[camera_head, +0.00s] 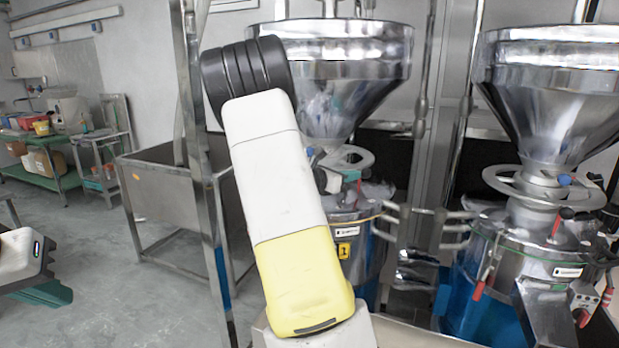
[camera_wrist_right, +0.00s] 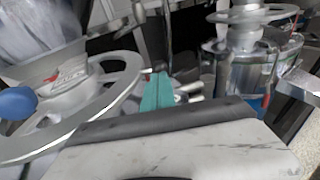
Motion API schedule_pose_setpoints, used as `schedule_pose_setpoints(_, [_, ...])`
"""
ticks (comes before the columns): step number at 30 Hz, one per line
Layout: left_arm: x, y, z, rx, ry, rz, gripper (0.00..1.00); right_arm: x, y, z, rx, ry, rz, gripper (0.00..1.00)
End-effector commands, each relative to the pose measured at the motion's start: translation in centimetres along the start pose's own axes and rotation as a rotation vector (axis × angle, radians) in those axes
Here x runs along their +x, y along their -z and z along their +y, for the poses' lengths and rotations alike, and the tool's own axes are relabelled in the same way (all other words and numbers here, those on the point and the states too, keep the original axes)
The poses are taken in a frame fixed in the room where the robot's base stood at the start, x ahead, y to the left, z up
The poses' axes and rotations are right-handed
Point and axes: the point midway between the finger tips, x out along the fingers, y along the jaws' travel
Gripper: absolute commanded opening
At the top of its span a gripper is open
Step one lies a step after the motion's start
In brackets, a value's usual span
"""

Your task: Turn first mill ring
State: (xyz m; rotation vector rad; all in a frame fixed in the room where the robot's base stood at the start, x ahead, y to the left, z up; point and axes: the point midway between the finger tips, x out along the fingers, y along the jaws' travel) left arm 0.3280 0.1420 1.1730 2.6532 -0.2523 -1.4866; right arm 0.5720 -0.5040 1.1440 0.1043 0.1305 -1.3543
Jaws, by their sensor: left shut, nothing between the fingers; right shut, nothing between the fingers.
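The first mill's metal ring (camera_head: 366,157) sits below the left steel hopper in the head view, partly hidden behind my right arm. In the right wrist view the ring (camera_wrist_right: 118,93) is large at the left, with a blue knob (camera_wrist_right: 17,103) and a red part near its hub. My right gripper's teal fingers (camera_wrist_right: 157,92) are shut and empty, just beside the ring's rim; contact cannot be told. Only a small teal bit of this gripper (camera_head: 352,175) shows in the head view. My left gripper (camera_head: 45,293) is shut and empty at the lower left, far from the mill.
A second mill with its own ring (camera_head: 513,188) and hopper (camera_head: 560,95) stands at the right. A steel frame with a tank (camera_head: 165,185) stands left of the first mill. A green shelf (camera_head: 65,150) is farther back. Open floor (camera_head: 110,310) lies at the left.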

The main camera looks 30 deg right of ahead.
Motion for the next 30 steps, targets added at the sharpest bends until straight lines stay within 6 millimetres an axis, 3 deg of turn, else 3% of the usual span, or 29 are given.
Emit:
schedule_pose_setpoints(4, [0.0, 0.0, 0.0, 0.0, 0.0, 0.0, 0.0, 1.5, 0.0, 0.0, 0.0, 0.001, 0.0, 0.0])
schedule_pose_setpoints(17, [0.0, 0.0, 0.0, 0.0, 0.0, 0.0, 0.0, 2.0, 0.0, 0.0, 0.001, 0.0, 0.0, 0.0])
schedule_pose_setpoints(24, [0.0, 0.0, 0.0, 0.0, 0.0, 0.0, 0.0, 4.3, -0.3, -0.8, 0.001, 0.004, 0.001, 0.0])
schedule_pose_setpoints(30, [0.0, 0.0, 0.0, 0.0, 0.0, 0.0, 0.0, 4.6, -0.4, -0.9, 0.001, 0.004, -0.001, 0.0])
